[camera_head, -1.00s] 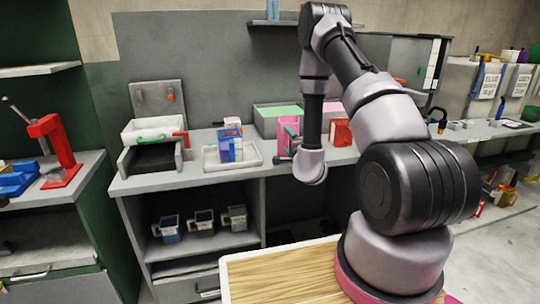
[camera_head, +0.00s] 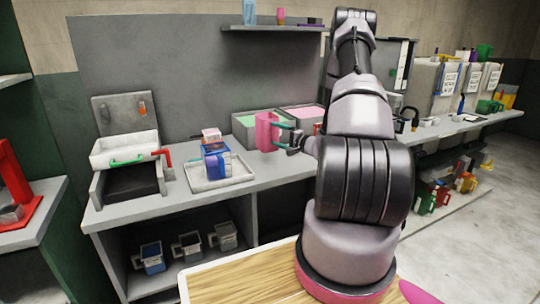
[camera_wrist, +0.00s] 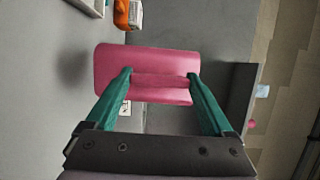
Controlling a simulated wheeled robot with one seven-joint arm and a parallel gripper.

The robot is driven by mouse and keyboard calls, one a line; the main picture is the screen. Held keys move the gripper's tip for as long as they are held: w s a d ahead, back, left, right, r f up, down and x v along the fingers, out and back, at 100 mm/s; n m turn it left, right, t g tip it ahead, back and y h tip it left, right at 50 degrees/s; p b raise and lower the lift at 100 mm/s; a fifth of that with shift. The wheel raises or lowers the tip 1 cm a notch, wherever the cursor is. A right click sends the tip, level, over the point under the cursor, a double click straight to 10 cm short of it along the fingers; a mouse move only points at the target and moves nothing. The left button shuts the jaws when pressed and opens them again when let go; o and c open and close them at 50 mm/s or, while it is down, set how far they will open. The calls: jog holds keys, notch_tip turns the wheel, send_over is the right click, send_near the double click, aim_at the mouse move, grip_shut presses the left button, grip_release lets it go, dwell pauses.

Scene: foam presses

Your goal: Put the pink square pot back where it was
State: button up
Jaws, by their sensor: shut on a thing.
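The pink square pot (camera_head: 265,134) is upright at the grey counter, in front of the bin with green foam. My gripper (camera_head: 287,134) reaches it from the right and is shut on it. In the wrist view the pink pot (camera_wrist: 147,62) lies between the two green fingers of my gripper (camera_wrist: 160,80), which close on a raised pink part, seemingly its handle. I cannot tell whether the pot's base touches the counter. Its inside is hidden.
A pale tray (camera_head: 240,174) with a blue pot (camera_head: 215,163) stands left of the pink pot. Bins with green foam (camera_head: 246,120) and pink foam (camera_head: 303,112) stand behind. A press (camera_head: 128,160) is at the left. Several mugs sit on the shelf below. Counter front is clear.

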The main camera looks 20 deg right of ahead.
aim_at(270, 147)
jog(key=shift+f, duration=3.55)
jog(key=o, duration=1.2)
